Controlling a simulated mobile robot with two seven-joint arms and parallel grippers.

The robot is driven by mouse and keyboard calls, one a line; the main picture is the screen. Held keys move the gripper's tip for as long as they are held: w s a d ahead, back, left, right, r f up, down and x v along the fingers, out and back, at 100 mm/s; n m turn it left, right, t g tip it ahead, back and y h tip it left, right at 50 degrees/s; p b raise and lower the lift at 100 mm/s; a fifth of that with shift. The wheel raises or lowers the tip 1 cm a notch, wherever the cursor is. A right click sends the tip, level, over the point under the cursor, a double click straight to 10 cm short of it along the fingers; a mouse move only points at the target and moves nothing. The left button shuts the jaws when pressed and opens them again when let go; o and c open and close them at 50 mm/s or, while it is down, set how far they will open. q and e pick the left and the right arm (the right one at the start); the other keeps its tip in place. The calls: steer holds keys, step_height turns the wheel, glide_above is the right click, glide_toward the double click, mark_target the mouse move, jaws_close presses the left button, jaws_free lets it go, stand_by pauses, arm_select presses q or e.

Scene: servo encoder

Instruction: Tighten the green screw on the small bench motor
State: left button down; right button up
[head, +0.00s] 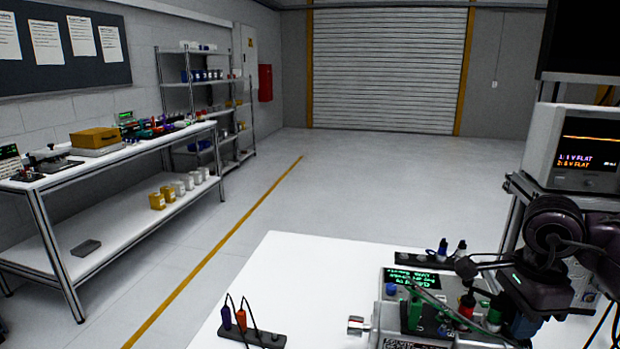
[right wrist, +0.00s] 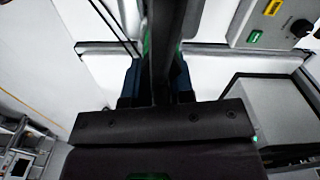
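The small bench motor (head: 362,326) seems to be the grey unit at the front right of the white table in the head view, with a metal shaft end pointing left. Several green parts stand on or by it, among them an upright green piece (head: 415,311). I cannot tell which one is the green screw. My right gripper (head: 522,322) is just right of this cluster, pointing down. In the right wrist view its blue-sided fingers (right wrist: 157,80) flank a dark upright bar; whether they grip it is unclear. My left gripper is not in view.
A black strip with purple and orange plugs (head: 252,337) lies at the table's front left. Another black strip (head: 425,260) lies behind the motor. An instrument with a lit screen (head: 588,150) stands at right.

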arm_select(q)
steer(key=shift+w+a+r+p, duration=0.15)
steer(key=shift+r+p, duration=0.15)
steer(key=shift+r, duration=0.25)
arm_select(e)
steer(key=shift+m, duration=1.1)
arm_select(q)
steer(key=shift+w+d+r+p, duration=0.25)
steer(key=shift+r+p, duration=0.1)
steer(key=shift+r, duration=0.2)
arm_select(e)
steer(key=shift+m, duration=1.3)
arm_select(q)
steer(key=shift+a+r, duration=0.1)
arm_select(e)
steer(key=shift+m, duration=0.4)
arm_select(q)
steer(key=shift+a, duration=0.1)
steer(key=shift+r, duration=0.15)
arm_select(e)
steer(key=shift+m, duration=0.4)
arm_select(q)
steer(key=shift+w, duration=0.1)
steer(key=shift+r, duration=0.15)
arm_select(e)
steer(key=shift+m, duration=0.3)
steer(key=o, duration=0.5)
